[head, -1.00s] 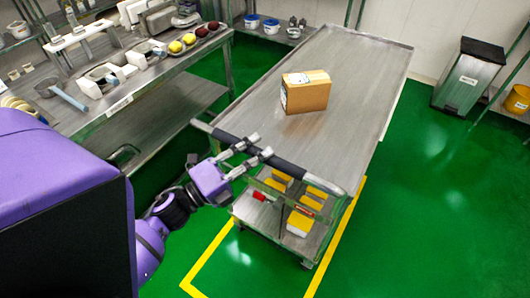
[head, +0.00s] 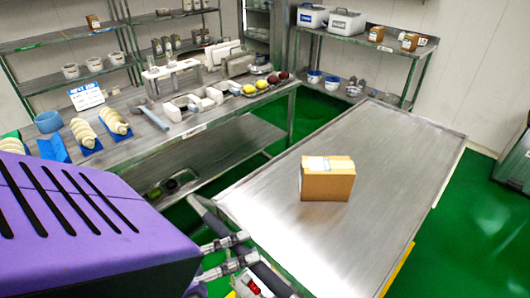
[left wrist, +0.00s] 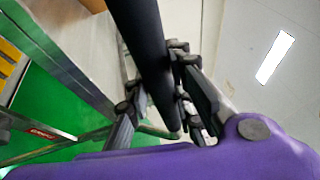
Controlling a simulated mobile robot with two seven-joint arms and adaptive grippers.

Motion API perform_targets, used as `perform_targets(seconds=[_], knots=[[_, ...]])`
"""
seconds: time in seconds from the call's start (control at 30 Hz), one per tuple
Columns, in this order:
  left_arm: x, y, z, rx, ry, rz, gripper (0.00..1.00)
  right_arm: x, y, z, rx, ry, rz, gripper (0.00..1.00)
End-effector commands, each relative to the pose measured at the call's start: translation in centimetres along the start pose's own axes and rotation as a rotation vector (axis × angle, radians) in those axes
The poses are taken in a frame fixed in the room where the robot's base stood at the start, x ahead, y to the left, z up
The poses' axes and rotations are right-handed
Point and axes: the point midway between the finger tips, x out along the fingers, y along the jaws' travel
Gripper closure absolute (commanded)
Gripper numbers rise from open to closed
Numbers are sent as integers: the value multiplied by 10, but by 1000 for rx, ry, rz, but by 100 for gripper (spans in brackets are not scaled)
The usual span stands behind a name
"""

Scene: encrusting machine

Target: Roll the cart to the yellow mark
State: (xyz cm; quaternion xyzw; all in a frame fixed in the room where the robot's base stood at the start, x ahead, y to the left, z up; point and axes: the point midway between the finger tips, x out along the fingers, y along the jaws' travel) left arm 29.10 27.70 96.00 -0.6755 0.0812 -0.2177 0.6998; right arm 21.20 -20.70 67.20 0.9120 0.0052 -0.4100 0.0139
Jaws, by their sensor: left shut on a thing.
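The cart (head: 380,170) is a steel-topped trolley in the middle right of the head view. Its near end and lower part are out of that frame. Its dark handle bar (head: 270,278) runs along the near left end. My left gripper (head: 250,249) is shut around this bar. The left wrist view shows the black bar (left wrist: 150,50) between the fingers of the gripper (left wrist: 155,78). A piece of the yellow mark (head: 399,268) shows on the green floor by the cart's right side; the rest is hidden or out of frame. My right gripper is not in view.
A cardboard box (head: 328,182) stands on the cart top. A steel workbench (head: 225,118) with trays and fruit is at the left, a shelf (head: 375,42) at the back. A grey bin (head: 515,165) is at the right edge. Green floor is clear right of the cart.

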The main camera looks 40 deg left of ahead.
Motion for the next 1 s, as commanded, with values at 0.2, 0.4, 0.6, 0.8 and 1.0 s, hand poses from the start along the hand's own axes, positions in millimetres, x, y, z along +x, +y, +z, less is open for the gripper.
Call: perform_targets(seconds=[0.2,0.4,0.6,0.8,1.0], knots=[[-27,-4,-10,6,-3,5,100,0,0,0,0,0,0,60],[-36,-7,-14,6,-3,3,100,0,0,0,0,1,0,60],[-38,-8,-14,6,-3,2,100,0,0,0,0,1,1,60],[-37,-7,-14,6,-3,2,77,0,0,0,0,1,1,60],[-37,-8,-15,4,-2,1,59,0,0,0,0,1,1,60]])
